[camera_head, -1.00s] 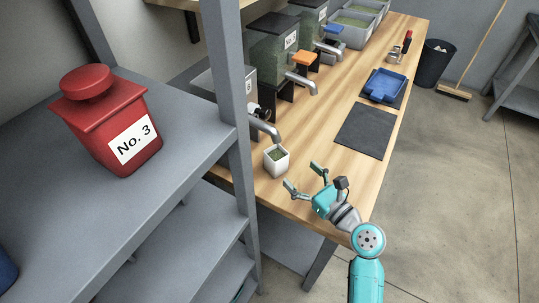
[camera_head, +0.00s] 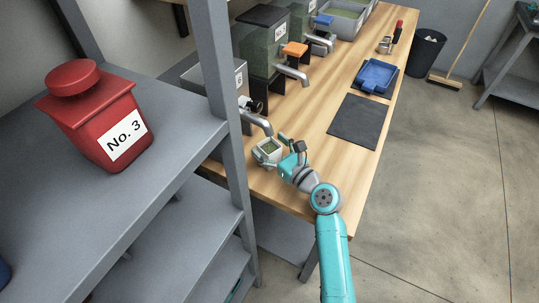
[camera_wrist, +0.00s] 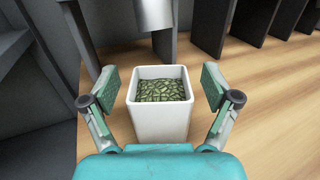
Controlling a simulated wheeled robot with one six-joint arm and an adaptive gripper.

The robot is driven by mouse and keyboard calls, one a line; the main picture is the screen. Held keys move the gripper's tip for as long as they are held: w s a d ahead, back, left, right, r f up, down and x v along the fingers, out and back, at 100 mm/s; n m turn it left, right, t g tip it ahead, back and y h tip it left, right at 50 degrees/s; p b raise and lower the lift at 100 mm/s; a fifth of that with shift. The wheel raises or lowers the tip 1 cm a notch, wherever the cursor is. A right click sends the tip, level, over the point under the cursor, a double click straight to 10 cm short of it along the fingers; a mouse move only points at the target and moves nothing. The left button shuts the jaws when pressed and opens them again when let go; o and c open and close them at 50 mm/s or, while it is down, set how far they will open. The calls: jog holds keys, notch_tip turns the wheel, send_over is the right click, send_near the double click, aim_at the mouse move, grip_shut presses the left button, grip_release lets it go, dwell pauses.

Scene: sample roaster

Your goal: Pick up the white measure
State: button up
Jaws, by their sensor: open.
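The white measure (camera_wrist: 160,122) is a square white cup filled with green beans, standing upright on the wooden bench under a metal spout. In the head view the white measure (camera_head: 266,157) is partly hidden by my gripper (camera_head: 270,147). In the wrist view my gripper (camera_wrist: 160,97) is open, with one finger on each side of the measure. A gap shows between each finger pad and the cup walls, so the fingers do not appear to touch it.
The spout (camera_head: 259,124) hangs just above and behind the measure. The grey shelf post (camera_head: 222,90) stands to the left, with a red No. 3 canister (camera_head: 100,120) on the shelf.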

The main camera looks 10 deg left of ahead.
jog(key=c, duration=1.5)
jog(key=shift+r, duration=0.1)
